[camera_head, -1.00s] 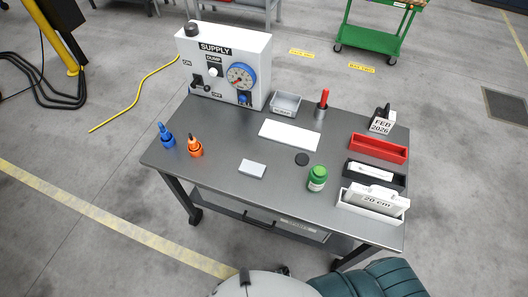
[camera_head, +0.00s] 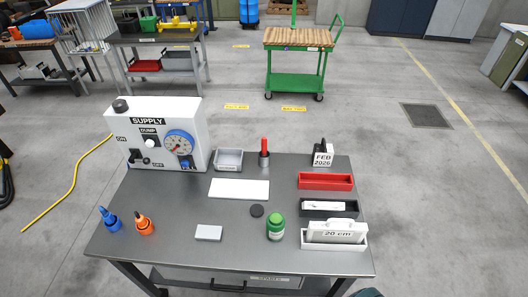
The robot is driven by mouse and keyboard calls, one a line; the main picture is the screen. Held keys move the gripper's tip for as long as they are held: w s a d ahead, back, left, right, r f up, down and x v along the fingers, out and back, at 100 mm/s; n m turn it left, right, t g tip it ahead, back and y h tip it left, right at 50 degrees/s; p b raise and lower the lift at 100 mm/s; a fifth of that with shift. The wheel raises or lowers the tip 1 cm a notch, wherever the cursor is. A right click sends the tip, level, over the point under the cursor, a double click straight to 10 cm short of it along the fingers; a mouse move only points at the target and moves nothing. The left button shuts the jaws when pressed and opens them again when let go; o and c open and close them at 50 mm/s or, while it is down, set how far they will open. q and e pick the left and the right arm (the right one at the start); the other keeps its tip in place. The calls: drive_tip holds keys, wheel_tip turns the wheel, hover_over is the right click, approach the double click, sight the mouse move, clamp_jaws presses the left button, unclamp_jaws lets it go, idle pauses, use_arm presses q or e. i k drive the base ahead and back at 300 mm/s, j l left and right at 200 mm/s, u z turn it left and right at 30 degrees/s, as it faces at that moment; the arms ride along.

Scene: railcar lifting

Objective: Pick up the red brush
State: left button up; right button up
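A red handle, likely the red brush (camera_head: 264,146), stands upright in a small grey cup (camera_head: 264,160) at the back middle of the grey table (camera_head: 180,215). Its lower end is hidden in the cup, so no bristles show. It stands right of the grey tray and behind the white plate. Neither of my grippers shows in the head view.
A white SUPPLY box (camera_head: 190,110) with a dial stands back left. Blue (camera_head: 110,218) and orange (camera_head: 144,225) bottles stand left. Red (camera_head: 325,188), black and white bins line the right.

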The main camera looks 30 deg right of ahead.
sight(264, 140)
drive_tip(key=z, duration=1.25)
